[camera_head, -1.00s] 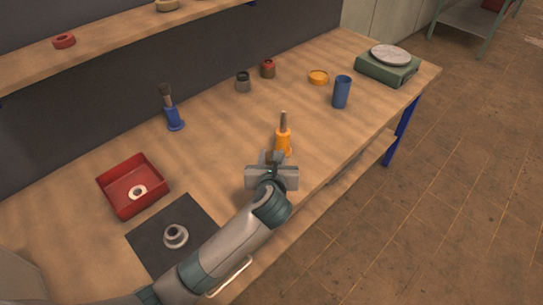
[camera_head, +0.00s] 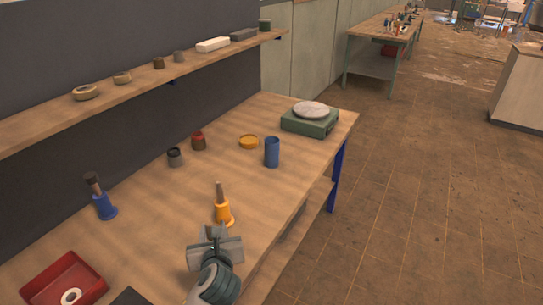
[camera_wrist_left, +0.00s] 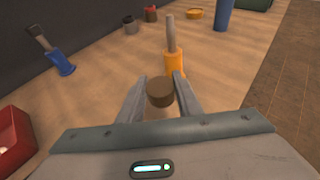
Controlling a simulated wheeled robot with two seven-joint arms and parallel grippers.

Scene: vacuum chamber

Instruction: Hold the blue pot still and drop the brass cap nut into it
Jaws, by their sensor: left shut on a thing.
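The blue pot (camera_head: 272,152) stands upright on the bench toward the far right end, in front of the green scale. Its lower part shows at the top of the left wrist view (camera_wrist_left: 223,14). My left gripper (camera_head: 211,236) is over the near edge of the bench, on the near side of the orange-handled tool and well short of the pot. In the left wrist view its fingers are shut on a brownish round piece, the brass cap nut (camera_wrist_left: 160,92). Nothing is touching the pot. My right gripper is out of view.
The orange-handled tool (camera_head: 223,211) stands between my left gripper and the pot. A yellow ring-shaped dish (camera_head: 249,142), a red-topped jar (camera_head: 198,142) and a grey jar (camera_head: 175,157) are nearby. The green scale (camera_head: 310,122) is behind. A red tray (camera_head: 62,281) lies at lower left.

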